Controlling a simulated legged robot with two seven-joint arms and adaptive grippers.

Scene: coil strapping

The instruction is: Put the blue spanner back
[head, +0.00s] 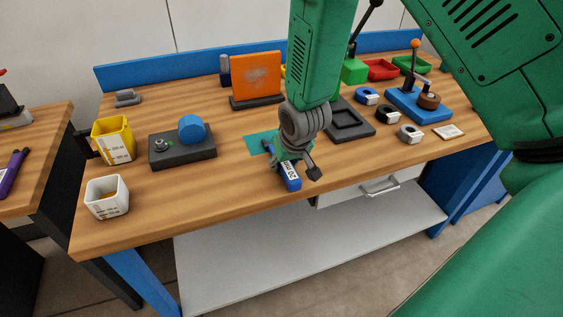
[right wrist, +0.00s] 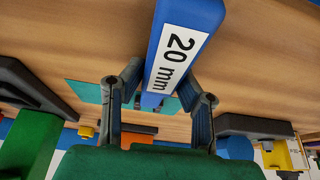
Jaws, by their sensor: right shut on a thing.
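The blue spanner (head: 291,178), with a white "20 mm" label on its handle, is at the front of the workbench in the head view. In the right wrist view the spanner (right wrist: 181,45) runs between the two fingers of my right gripper (right wrist: 162,88). My right gripper (head: 290,163) is shut on the spanner and hides part of it. A teal patch (head: 257,143) lies on the bench top just behind and left of the gripper. Whether the spanner touches the bench is not clear. My left gripper is not in view.
On the wooden bench (head: 220,195), a dark tray with a blue round part (head: 192,128) stands left, beside yellow (head: 115,141) and white bins (head: 107,197). An orange panel (head: 256,75) stands behind. A dark recessed tray (head: 350,118) and tape-like rolls are right.

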